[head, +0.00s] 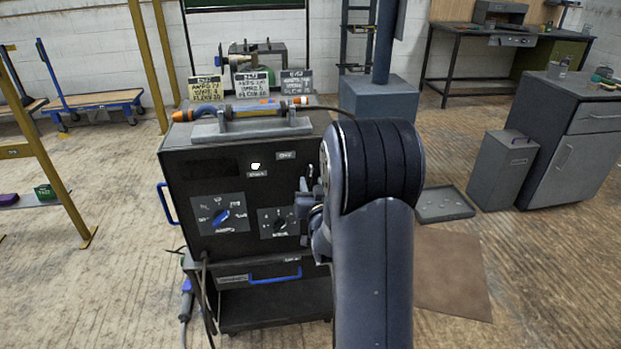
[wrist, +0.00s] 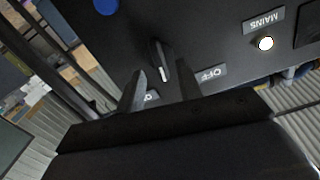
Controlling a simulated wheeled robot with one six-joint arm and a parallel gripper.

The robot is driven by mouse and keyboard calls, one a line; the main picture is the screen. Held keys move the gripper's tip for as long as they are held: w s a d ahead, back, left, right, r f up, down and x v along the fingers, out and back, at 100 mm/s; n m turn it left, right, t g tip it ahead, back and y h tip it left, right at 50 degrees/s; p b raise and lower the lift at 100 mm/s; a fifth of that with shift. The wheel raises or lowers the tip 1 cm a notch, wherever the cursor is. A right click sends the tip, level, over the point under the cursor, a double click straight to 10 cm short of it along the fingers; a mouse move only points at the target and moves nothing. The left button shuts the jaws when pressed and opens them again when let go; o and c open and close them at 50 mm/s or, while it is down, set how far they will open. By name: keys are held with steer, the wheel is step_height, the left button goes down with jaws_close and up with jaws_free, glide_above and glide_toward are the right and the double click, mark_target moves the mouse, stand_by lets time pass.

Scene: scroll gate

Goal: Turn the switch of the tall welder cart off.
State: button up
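The tall welder cart (head: 180,215) is a dark box with a control panel, left of centre in the head view. Its switch (wrist: 158,55) is a black knob with a white mark, seen in the wrist view. The mark points down in that picture, nearer a partly hidden label (wrist: 151,96) than the OFF label (wrist: 211,74). My gripper (wrist: 161,72) is open, with a finger on either side of the knob's marked end; I cannot tell whether they touch it. In the head view my gripper (head: 309,192) is at the panel's right side, partly hidden by my arm.
A white lamp (wrist: 265,43) is lit beside the MAINS label (wrist: 263,20). Two dials with a blue knob (head: 221,216) and a dark knob (head: 279,223) sit lower on the panel. A torch (head: 250,108) lies on top. A grey cabinet (head: 503,170) stands to the right.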

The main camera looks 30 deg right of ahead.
mark_target(309, 175)
steer(key=shift+x, duration=1.4)
jaws_close()
